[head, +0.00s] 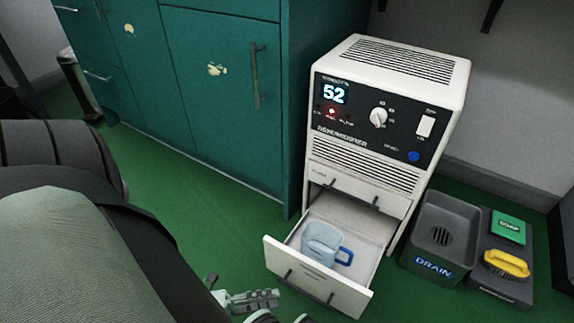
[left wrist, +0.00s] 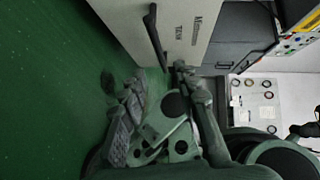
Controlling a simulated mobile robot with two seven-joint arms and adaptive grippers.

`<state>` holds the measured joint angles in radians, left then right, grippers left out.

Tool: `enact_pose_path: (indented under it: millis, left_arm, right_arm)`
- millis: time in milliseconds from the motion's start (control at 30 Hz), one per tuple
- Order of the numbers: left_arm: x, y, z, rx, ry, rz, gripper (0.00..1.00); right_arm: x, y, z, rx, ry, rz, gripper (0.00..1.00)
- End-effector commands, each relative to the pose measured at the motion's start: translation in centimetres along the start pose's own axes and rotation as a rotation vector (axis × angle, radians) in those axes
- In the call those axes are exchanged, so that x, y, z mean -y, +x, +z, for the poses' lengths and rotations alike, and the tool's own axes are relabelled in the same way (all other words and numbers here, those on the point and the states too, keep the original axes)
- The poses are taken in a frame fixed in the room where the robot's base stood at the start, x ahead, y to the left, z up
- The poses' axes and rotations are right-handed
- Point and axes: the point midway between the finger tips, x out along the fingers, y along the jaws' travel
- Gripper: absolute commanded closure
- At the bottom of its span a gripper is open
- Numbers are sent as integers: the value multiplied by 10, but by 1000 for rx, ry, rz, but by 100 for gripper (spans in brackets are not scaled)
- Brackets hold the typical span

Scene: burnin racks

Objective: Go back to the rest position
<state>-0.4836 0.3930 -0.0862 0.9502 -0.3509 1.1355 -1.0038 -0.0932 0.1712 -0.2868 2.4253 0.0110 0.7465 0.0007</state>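My left gripper (head: 268,303) is at the bottom edge of the head view, just in front of an open drawer (head: 318,278), and is partly cut off. In the left wrist view my left gripper (left wrist: 158,78) has its fingers spread with nothing clearly held between them. The drawer front marked TANK (left wrist: 185,25) and its dark handle (left wrist: 155,40) are just beyond the fingertips. I cannot tell whether a finger touches the handle. My right gripper is not in view.
The drawer is in a white dehumidifier (head: 393,65) showing 52. A clear tank with a blue handle (head: 321,243) sits in it. Teal cabinets (head: 215,100) stand behind. Green floor (head: 235,225) is clear between.

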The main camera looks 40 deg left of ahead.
Motion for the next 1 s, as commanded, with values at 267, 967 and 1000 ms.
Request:
enact_pose_path:
  millis: [267, 967, 1000]
  left_arm:
    - [0, -18, 0, 0, 1, 0, 69]
    - [0, -18, 0, 0, 0, 0, 69]
    - [0, -18, 0, 0, 0, 0, 69]
  right_arm:
    - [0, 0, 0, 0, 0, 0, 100]
    - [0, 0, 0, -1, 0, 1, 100]
    - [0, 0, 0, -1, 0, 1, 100]
